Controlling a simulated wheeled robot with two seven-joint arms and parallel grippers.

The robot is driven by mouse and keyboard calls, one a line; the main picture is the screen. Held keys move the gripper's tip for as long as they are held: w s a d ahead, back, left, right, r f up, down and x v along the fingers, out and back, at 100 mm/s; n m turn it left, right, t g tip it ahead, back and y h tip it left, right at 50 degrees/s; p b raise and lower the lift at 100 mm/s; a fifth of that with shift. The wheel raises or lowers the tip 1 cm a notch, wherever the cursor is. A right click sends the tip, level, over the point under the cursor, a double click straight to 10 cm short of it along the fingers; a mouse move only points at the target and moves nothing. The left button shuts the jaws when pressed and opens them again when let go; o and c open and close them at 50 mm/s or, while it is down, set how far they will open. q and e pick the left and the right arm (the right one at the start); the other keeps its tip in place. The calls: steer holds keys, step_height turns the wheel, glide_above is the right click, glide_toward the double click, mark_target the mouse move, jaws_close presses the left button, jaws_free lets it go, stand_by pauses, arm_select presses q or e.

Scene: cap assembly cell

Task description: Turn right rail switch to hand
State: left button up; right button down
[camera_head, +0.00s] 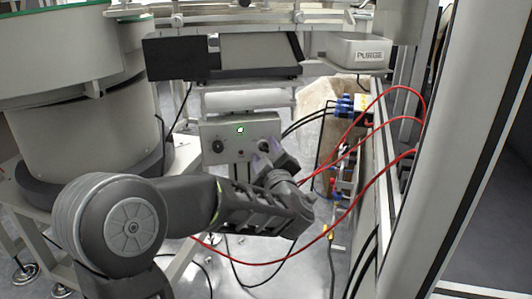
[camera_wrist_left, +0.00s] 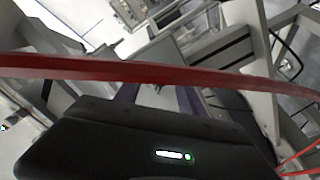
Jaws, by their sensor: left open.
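The right half, where the right rail switch would be, is mostly covered by my left gripper (camera_head: 267,150). Its purple-tinted fingers are open at the box's lower right. I cannot tell whether they touch a knob or how the switch is set. In the left wrist view the gripper's fingers (camera_wrist_left: 160,97) are partly hidden behind a red hose. My right gripper is not in view.
A white PURGE bin (camera_head: 357,53) sits at the upper right. Red hoses (camera_head: 345,215) loop close to my left forearm, and one crosses the wrist view (camera_wrist_left: 120,70). A large round feeder (camera_head: 85,120) stands at left, and a light vertical post (camera_head: 475,150) at right.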

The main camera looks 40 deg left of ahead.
arm_select(q)
steer(key=shift+s+d, duration=0.1)
steer(key=p+v, duration=0.2)
steer(key=v, duration=0.5)
steer(key=shift+s+d, duration=0.15)
steer(key=shift+d, duration=0.05)
stand_by(0.3)
